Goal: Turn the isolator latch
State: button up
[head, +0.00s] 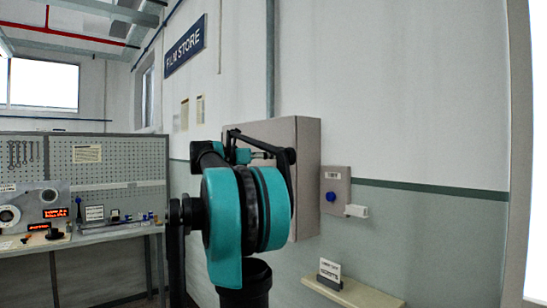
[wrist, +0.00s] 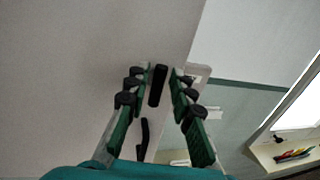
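A large grey wall cabinet (head: 307,170) stands behind my arm in the head view, and its flat face (wrist: 90,60) fills the left of the wrist view. A short black upright handle (wrist: 157,86), which looks like the latch, sits on that face near its right edge. My gripper (wrist: 159,78) is open. Its two green fingers with black pads lie on either side of the handle, with gaps showing on both sides. A second black, slightly bent piece (wrist: 143,139) shows lower, between the fingers. In the head view my arm hides the handle and the gripper's fingertips.
A small grey box (head: 337,180) with a blue knob (head: 330,196) is on the wall right of the cabinet. A low shelf (head: 352,293) holds a small sign (head: 330,270). A workbench with a pegboard (head: 110,177) is at the left.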

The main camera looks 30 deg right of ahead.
grip_shut()
jog(key=m, duration=0.2)
jog(key=s+m+y, duration=0.1)
jog(key=m, duration=0.2)
jog(key=m+t, duration=0.1)
jog(key=m, duration=0.1)
jog(key=shift+s+m, duration=0.15)
jog(key=shift+m, duration=0.25)
jog(key=m, duration=0.3)
jog(key=m+t+y, duration=0.1)
jog(key=shift+s+f, duration=0.3)
jog(key=shift+f, duration=0.05)
jog(key=shift+s+f+m+t, duration=0.15)
jog(key=shift+m+t, duration=0.2)
jog(key=shift+m, duration=0.6)
jog(key=shift+f+m+t, duration=0.15)
jog(key=shift+m+t, duration=0.2)
jog(key=shift+m, duration=0.6)
